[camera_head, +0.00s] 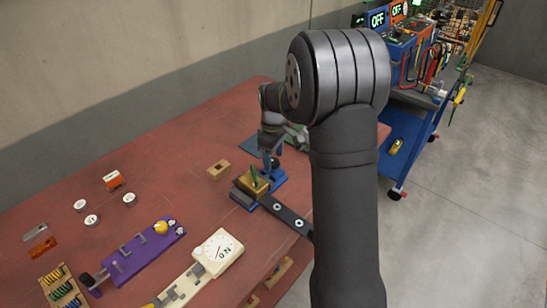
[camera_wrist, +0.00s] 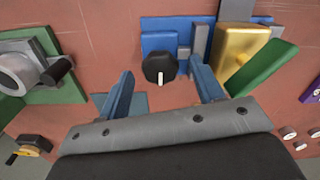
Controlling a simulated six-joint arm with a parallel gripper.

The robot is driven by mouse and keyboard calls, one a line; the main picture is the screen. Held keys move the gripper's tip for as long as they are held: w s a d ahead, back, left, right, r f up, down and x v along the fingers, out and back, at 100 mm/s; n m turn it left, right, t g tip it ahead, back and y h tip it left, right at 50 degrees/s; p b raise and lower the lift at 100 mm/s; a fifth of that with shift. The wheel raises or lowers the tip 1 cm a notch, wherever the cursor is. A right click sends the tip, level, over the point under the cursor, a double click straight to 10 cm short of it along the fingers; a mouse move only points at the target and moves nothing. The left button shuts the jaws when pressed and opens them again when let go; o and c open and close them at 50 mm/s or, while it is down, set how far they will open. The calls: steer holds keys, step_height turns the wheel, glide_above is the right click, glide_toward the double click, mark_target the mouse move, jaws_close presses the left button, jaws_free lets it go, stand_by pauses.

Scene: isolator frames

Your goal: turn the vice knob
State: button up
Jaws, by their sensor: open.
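The vice knob (camera_wrist: 160,68) is black with a pale mark and shows in the middle of the wrist view. It sits in front of the blue vice (camera_wrist: 160,27), which also shows in the head view (camera_head: 278,180) near the table's far right edge. My gripper (camera_wrist: 161,70) has its two blue fingers apart, one on each side of the knob, with gaps visible between fingers and knob. In the head view my gripper (camera_head: 269,150) points down over the vice, and my arm hides part of that area. A gold block (camera_wrist: 240,45) with a green piece (camera_wrist: 262,66) is beside the vice.
A green-based grey fixture (camera_wrist: 45,60) stands left of the knob in the wrist view. In the head view, a black bar (camera_head: 287,214), a cream gauge box (camera_head: 219,250) and a purple board (camera_head: 125,263) lie on the red table (camera_head: 150,170). The table's back left is mostly clear.

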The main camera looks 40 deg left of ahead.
steer(key=shift+f, duration=0.35)
steer(key=c, duration=1)
